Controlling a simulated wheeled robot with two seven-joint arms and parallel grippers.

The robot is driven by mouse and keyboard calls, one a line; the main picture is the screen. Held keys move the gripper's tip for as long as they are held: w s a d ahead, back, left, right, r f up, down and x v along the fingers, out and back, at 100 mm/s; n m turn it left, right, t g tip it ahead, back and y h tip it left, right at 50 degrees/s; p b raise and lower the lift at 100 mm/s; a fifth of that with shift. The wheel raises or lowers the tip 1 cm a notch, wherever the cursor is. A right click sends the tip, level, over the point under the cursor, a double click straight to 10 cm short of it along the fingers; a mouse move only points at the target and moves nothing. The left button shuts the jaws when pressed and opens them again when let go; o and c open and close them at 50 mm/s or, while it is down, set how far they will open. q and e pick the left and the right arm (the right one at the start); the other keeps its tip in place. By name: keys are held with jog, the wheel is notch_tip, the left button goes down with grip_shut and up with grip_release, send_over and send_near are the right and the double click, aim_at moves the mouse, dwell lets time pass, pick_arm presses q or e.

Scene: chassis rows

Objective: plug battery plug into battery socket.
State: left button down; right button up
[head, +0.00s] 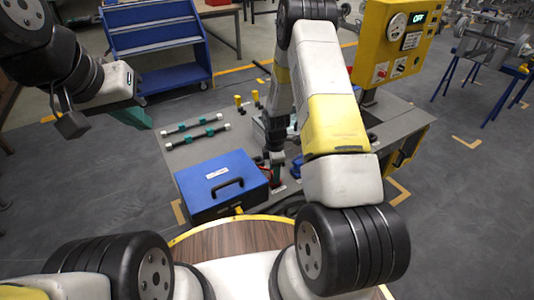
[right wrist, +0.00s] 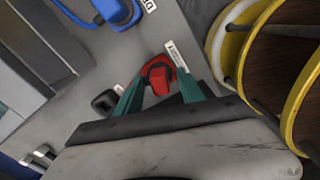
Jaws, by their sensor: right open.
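A red connector (right wrist: 158,76), possibly the battery plug, sits on the grey surface beside a white label in the right wrist view. My right gripper (right wrist: 148,92) is open, with its green fingers on either side of the connector; I cannot tell whether they touch it. I cannot pick out the battery socket for certain.
A blue connector (right wrist: 118,12) and a black block (right wrist: 104,102) lie near the red one. A blue case (head: 205,205) stands on the bench's near left, with two dark rods (head: 195,142) behind it. A yellow control box (head: 395,45) stands at the back right.

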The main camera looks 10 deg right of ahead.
jog(key=shift+r, duration=0.15)
notch_tip(320, 180, up, 8)
jog(key=shift+f, duration=0.2)
